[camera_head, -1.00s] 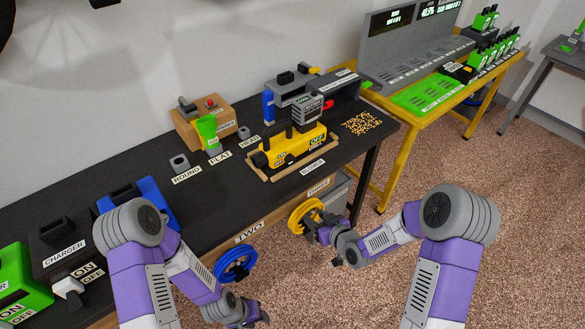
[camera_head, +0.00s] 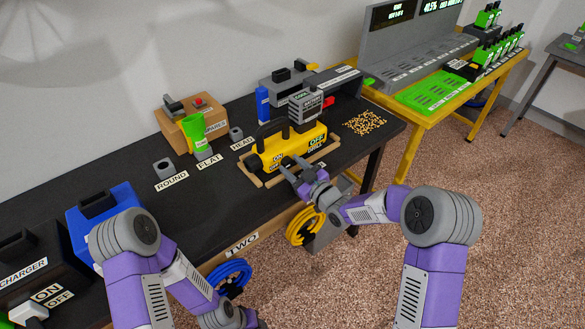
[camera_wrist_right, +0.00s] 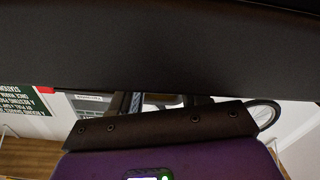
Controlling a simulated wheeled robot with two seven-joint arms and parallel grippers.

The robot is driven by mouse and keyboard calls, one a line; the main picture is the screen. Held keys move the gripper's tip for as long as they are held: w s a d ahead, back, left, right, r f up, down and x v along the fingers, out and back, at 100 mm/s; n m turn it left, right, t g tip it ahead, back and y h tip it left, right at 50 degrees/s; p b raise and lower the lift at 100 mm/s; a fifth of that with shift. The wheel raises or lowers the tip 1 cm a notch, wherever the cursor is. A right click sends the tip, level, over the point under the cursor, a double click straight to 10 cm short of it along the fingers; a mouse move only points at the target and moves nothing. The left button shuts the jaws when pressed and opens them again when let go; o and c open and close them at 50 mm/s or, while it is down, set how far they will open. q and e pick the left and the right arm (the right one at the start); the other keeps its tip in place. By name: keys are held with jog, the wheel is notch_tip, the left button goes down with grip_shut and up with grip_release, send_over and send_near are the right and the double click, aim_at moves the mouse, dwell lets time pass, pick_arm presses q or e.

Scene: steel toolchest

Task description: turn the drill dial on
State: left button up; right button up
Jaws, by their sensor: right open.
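A yellow device (camera_head: 284,150) with ON and OFF labels sits in a wooden-edged tray (camera_head: 256,180) on the black bench. The right wrist view shows mostly dark surfaces and no dial.
A yellow-framed table (camera_head: 402,128) stands at right.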

jog(key=shift+w+a, duration=0.1)
jog(key=shift+w, duration=0.1)
jog(key=shift+c, duration=0.4)
jog(key=c, duration=0.7)
jog(key=m, duration=0.5)
jog(key=shift+m, duration=0.4)
jog(key=o, duration=0.8)
jog(key=shift+d, duration=0.2)
jog(key=p+v, duration=0.1)
jog(key=v, duration=0.5)
jog(key=shift+s+d+p, duration=0.35)
jog(key=shift+s+d, duration=0.05)
jog(key=shift+s, duration=0.2)
